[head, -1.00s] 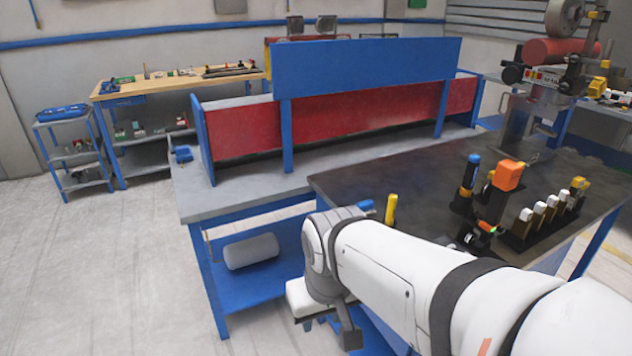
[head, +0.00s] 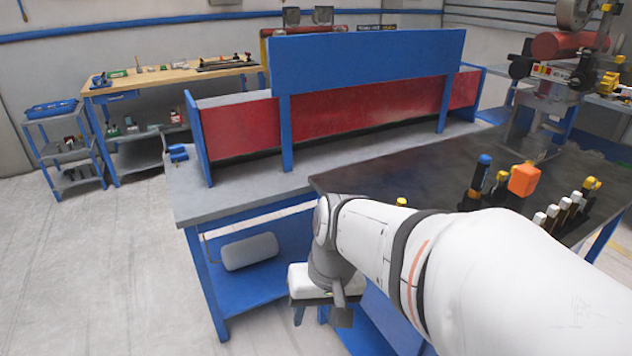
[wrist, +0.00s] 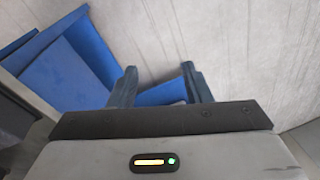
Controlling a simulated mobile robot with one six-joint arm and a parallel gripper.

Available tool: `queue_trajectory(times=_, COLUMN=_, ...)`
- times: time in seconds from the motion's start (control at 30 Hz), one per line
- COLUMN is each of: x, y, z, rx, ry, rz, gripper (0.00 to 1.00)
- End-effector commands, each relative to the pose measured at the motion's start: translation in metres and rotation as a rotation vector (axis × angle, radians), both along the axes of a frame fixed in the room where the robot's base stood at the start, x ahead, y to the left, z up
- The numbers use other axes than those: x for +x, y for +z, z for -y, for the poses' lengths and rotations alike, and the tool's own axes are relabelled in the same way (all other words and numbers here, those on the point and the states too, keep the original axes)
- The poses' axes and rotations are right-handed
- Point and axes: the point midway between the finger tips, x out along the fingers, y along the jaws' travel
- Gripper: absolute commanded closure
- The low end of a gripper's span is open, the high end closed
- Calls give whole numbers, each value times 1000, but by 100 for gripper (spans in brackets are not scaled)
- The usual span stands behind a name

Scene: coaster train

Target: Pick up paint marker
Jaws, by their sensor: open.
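I cannot tell for sure which thing is the paint marker. Slim upright items with white tops (head: 564,205) stand in a row at the right of the dark bench top in the head view. A dark stick with a blue cap (head: 480,176) stands upright left of them. A small yellow tip (head: 401,202) shows just above my arm, the rest hidden. My gripper (head: 320,316) hangs low in front of the benches, well away from these items. In the wrist view my gripper (wrist: 159,72) is open and empty, over a blue shelf and pale floor.
An orange block (head: 524,179) stands beside the blue-capped stick. The dark bench top (head: 385,180) is clear in its middle. A blue and red panel rack (head: 365,62) stands behind it. A grey roll (head: 249,252) lies on the blue lower shelf (head: 270,284).

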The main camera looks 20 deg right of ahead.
Motion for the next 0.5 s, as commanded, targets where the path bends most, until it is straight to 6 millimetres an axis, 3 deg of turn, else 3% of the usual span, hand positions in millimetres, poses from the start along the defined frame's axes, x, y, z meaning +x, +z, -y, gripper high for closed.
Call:
queue_trajectory(times=0.17, x=12, y=-8, z=-13, rx=389, ry=-422, rz=-228, gripper=56)
queue_trajectory(times=0.3, x=48, y=0, z=-9, rx=753, ry=-783, rz=-345, gripper=56)
queue_trajectory(times=0.37, x=68, y=6, z=2, rx=915, ry=-936, rz=-369, gripper=56)
queue_trajectory(times=0.47, x=102, y=15, z=39, rx=1194, ry=-1189, rz=-374, gripper=56)
queue_trajectory(times=0.5, x=115, y=18, z=60, rx=1309, ry=-1288, rz=-361, gripper=56)
